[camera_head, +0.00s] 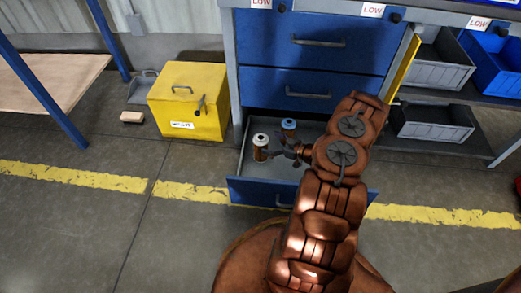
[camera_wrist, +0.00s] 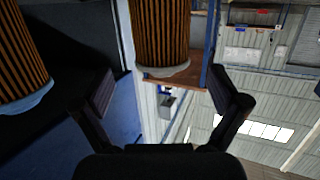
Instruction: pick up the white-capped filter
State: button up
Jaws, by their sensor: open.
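The white-capped filter (camera_head: 261,149) stands upright in the open blue drawer (camera_head: 250,190), with a brown pleated body. In the wrist view, which is upside down, it (camera_wrist: 161,35) is straight ahead, in line with the gap between my fingers. My gripper (camera_head: 284,153) is open and just to its right in the head view; the fingers also show in the wrist view (camera_wrist: 164,85). I cannot tell whether the filter's near side is between the fingertips. A blue-capped filter (camera_head: 288,126) stands behind; it also shows at the left of the wrist view (camera_wrist: 22,60).
The drawer belongs to a blue cabinet (camera_head: 315,60) with closed drawers above. A yellow box (camera_head: 190,98) stands on the floor to the left, beside a small wooden block (camera_head: 132,117). Grey bins (camera_head: 432,122) sit on shelves at right. The drawer's right part is hidden by my arm.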

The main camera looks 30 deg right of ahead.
aim_at(265, 140)
jog(key=b+x, duration=0.1)
jog(key=x, duration=0.2)
jog(key=shift+w+a+b, duration=0.1)
jog(key=shift+a+b, duration=0.15)
jog(key=shift+b, duration=0.1)
jog(key=shift+w+a, duration=0.25)
jog(key=shift+w, duration=0.4)
jog(key=shift+c, duration=0.4)
jog(key=c, duration=1.6)
